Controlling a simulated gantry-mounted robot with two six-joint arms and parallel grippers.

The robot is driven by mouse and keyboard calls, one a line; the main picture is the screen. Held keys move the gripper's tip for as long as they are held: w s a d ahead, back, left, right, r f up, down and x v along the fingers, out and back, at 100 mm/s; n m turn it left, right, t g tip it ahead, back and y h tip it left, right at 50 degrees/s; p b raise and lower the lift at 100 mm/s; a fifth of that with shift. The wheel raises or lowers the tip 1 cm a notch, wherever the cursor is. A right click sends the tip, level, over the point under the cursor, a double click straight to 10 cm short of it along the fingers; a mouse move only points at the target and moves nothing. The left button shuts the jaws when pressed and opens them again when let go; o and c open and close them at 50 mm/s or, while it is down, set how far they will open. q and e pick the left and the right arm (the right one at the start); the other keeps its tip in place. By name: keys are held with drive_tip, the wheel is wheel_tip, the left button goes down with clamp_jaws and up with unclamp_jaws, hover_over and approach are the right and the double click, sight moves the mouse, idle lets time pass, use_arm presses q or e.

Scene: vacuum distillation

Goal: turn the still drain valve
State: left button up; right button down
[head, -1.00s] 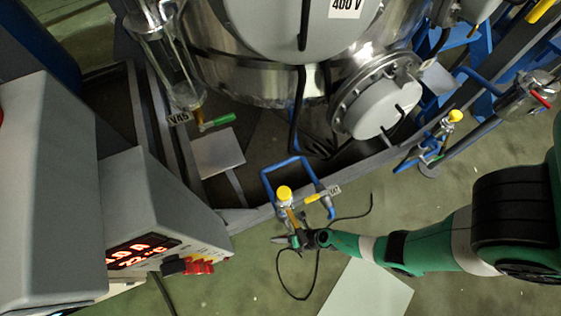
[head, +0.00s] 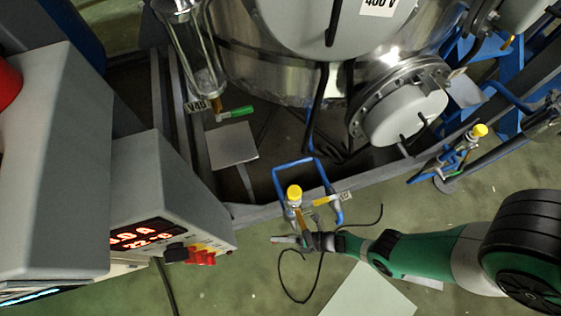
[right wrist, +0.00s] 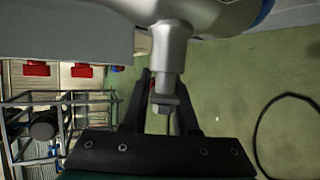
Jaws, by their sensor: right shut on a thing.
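The drain valve assembly with a yellow cap (head: 294,194) is on a blue pipe loop below the steel still (head: 280,75). My right gripper (head: 305,240) is at its lower end, with the arm coming in from the right. In the right wrist view, a grey metal stem (right wrist: 172,58) hangs from a wider metal body, and its blocky end sits between the black fingers of my right gripper (right wrist: 164,88). The gripper is shut on this part of the valve. The fingers partly hide the end. My left gripper is in neither view.
A grey control box (head: 160,205) with a red display stands at left. A green-handled valve (head: 236,112) is under the glass vessel (head: 190,50). Another yellow-capped valve (head: 480,131) is at right. A dark cable (head: 318,275) lies on the open green floor.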

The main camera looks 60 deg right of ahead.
drive_tip(key=c, duration=0.7)
unclamp_jaws()
drive_tip(key=shift+s+d+r+p, duration=0.2)
drive_tip(key=shift+s+r+p, duration=0.05)
drive_tip(key=shift+s+p, duration=0.1)
drive_tip(key=shift+p+v, duration=2.3)
drive_tip(key=shift+v, duration=3.05)
